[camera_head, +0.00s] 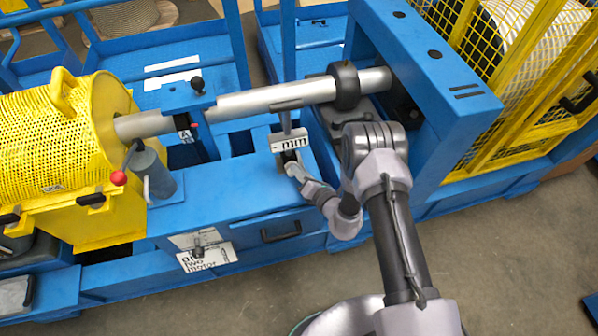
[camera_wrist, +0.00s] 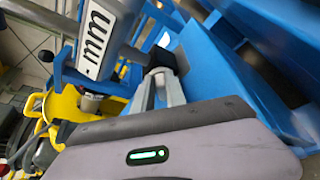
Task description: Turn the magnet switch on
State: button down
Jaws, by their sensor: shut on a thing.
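A measuring stand with a white plate marked "mm" (camera_head: 290,139) stands on the blue bench (camera_head: 228,192) below the long metal shaft (camera_head: 262,98). My gripper (camera_head: 288,160) is at the foot of this stand. In the wrist view the two grey fingers (camera_wrist: 160,88) are close together at a small black block (camera_wrist: 165,60), shut on it. I take the block to be the magnet switch; its on or off position cannot be read. The "mm" plate (camera_wrist: 98,34) is up and left of the fingers in that view. The fingertips are small and partly hidden in the head view.
A yellow perforated guard (camera_head: 60,120) is at the left, with a grey cylinder and a red-knobbed lever (camera_head: 119,177) beside it. A blue frame (camera_head: 425,70) rises at the right behind my arm.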

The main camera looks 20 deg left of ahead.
dwell(0.3)
jog(key=c, duration=1.4)
grip_release()
jog(key=shift+o, duration=0.2)
jog(key=p+v, duration=0.5)
jog(key=v, duration=1.2)
jog(key=shift+d, duration=0.2)
jog(key=shift+s, duration=0.15)
jog(key=shift+c, duration=0.5)
